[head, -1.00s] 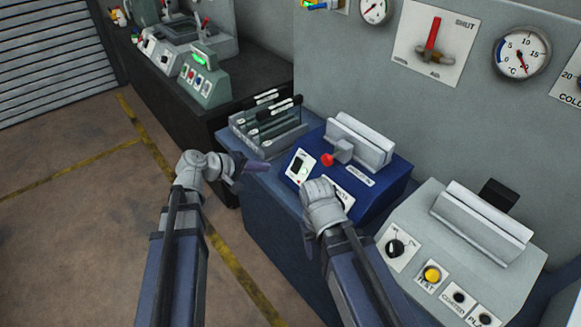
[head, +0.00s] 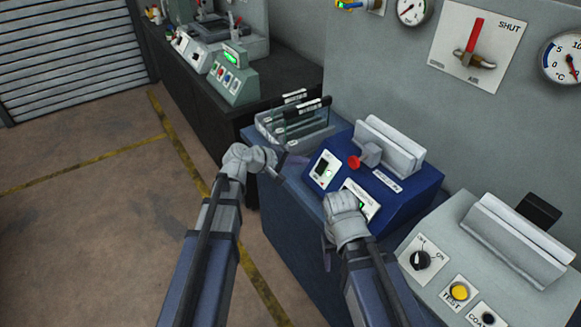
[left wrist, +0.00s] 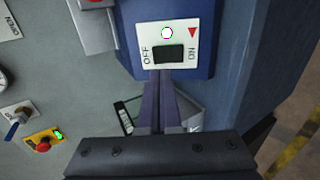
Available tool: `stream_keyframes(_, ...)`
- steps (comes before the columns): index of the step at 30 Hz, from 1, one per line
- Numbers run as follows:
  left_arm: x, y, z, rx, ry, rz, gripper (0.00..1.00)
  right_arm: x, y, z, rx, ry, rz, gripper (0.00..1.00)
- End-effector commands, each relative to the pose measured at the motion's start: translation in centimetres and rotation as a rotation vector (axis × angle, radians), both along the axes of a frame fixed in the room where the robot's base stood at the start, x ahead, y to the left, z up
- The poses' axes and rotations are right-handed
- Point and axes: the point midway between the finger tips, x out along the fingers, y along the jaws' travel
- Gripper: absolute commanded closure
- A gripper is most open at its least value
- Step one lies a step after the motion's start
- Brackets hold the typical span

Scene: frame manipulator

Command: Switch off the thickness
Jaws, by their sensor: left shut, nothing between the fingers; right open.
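A blue box (head: 408,207) stands on the bench, with a white switch plate (head: 334,163) on its front left. In the left wrist view the plate (left wrist: 190,35) carries a dark rocker (left wrist: 168,54) between the words OFF and ON, a small round light and a red triangle. Which way the rocker is tipped is unclear. My left gripper (left wrist: 163,76) is shut and empty, its tips at or just short of the plate's edge below the rocker; contact cannot be told. My right gripper (head: 333,243) is in front of the box, its fingers mostly hidden by its hand.
A grey box (head: 450,233) with a dial and yellow button is at right. Open floor (head: 90,220) lies left.

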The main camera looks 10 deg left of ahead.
Motion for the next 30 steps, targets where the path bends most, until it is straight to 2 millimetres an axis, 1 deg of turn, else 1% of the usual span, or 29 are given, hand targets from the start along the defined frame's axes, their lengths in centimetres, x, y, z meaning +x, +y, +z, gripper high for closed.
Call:
stream_keyframes(1, 0.9, -0.8, -1.0, 0.001, -0.001, -0.003, 1.0, 0.0, 0.0, -1.0, 0.0, 0.0, 0.0, 0.38)
stream_keyframes(3, 1.6, -1.6, -1.6, -0.001, 0.001, -0.003, 1.0, 0.0, 0.0, -1.6, 0.0, 0.0, 0.0, 0.38)
stream_keyframes(9, 3.1, -3.4, -2.7, 0.0, 0.0, -0.001, 1.0, 0.0, 0.0, -2.7, 0.0, 0.0, 0.0, 0.38)
stream_keyframes(12, 3.5, -3.9, -3.0, 0.0, 0.0, 0.0, 1.0, 0.0, 0.0, -3.0, 0.0, 0.0, 0.0, 0.38)
stream_keyframes(18, 3.8, -4.3, -3.2, 0.0, 0.0, 0.001, 1.0, 0.0, 0.0, -3.2, 0.0, 0.0, 0.0, 0.38)
stream_keyframes(26, 3.8, -4.3, -3.1, 0.0, 0.0, 0.0, 1.0, 0.0, 0.0, -3.1, 0.0, 0.0, 0.0, 0.38)
stream_keyframes(28, 3.9, -4.4, -2.9, 0.008, 0.008, -0.001, 1.0, 0.0, 0.0, -2.7, 0.0, 0.0, 0.0, 0.38)
stream_keyframes(30, 4.2, -4.8, -2.7, 0.032, 0.029, -0.003, 1.0, 0.0, 0.0, -1.9, 0.0, 0.0, 0.0, 0.38)
